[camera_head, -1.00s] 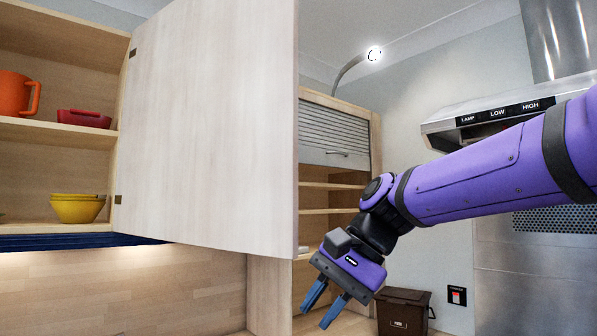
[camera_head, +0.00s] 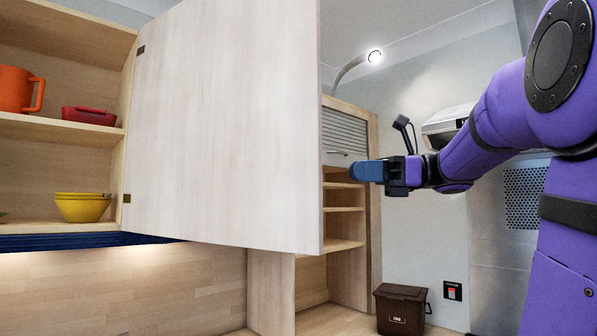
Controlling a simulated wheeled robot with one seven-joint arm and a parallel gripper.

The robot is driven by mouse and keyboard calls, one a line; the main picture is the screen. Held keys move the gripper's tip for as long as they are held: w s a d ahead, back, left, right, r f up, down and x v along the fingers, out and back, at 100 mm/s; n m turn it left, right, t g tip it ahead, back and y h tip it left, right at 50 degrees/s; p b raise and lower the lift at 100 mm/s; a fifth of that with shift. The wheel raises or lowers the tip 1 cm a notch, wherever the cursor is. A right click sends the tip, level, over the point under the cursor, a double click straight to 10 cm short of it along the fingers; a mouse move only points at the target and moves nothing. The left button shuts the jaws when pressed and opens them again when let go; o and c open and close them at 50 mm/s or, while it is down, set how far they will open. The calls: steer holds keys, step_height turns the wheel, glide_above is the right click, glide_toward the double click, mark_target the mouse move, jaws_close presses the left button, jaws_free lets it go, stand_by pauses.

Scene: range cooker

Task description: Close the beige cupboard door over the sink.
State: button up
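The beige cupboard door (camera_head: 225,130) stands open, hinged at its left edge and swung out from the cupboard (camera_head: 62,128). Its free edge is at the right. My gripper (camera_head: 354,171) is to the right of that free edge, level with the lower part of the door. Its blue fingers point left toward the door, with a gap showing in the picture. The fingers overlap in this view, so their opening cannot be made out. The sink is not in view.
The open cupboard holds an orange mug (camera_head: 20,92), a red dish (camera_head: 90,115) and yellow bowls (camera_head: 82,207). A shelf unit with a roller shutter (camera_head: 345,131) stands behind my gripper. A brown bin (camera_head: 402,308) sits below. A range hood (camera_head: 447,126) is behind my arm.

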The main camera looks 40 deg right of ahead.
mark_target(307, 171)
steer(key=x, duration=1)
steer(key=shift+w+a, duration=0.15)
steer(key=shift+a, duration=0.05)
jaws_close()
